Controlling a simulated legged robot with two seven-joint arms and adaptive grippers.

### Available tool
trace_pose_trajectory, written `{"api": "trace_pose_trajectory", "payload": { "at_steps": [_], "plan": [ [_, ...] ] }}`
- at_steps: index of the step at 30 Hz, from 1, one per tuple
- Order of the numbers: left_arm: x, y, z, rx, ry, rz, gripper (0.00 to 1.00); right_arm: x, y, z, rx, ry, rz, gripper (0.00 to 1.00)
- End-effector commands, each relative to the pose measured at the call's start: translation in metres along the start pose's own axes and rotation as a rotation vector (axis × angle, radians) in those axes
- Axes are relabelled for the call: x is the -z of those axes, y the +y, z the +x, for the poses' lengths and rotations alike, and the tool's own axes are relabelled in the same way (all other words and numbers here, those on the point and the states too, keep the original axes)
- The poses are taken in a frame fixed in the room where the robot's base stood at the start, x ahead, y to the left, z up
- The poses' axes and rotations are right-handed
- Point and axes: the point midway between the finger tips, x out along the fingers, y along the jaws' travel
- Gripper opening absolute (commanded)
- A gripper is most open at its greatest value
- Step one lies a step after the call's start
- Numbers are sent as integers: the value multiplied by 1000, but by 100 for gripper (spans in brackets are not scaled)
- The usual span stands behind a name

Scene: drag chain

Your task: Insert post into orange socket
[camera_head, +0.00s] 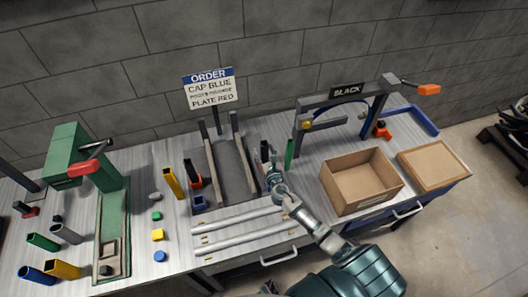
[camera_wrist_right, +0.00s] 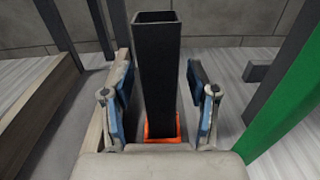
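A black square post (camera_wrist_right: 157,75) stands upright in the right wrist view, its hollow top facing up. An orange socket (camera_wrist_right: 162,127) surrounds its foot; its lower part is hidden by my gripper. The post also shows as a dark upright in the head view (camera_head: 264,150). My right gripper (camera_wrist_right: 163,100) is open, one blue-padded finger on each side of the post with gaps showing. In the head view it (camera_head: 272,172) is right of the grey fixture. My left gripper is not in view.
A green post (camera_wrist_right: 292,90) stands close right of my gripper. The grey fixture rail (camera_head: 242,150) is close on its left. An open cardboard box (camera_head: 345,203) and a black-labelled gantry (camera_head: 300,128) are farther right. Two pale rails (camera_head: 240,228) lie in front.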

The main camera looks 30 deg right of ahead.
Motion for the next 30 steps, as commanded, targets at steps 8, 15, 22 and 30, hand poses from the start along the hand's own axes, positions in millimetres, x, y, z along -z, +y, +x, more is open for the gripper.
{"api": "trace_pose_trajectory", "payload": {
  "at_steps": [8,15,22,30],
  "plan": [
    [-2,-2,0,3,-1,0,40,2,0,-12,0,2,0,59],
    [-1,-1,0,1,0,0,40,2,0,-64,-2,3,-1,59],
    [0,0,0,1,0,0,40,2,0,-105,-1,3,0,59],
    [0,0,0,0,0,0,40,2,0,-119,0,1,1,59]
  ]
}}
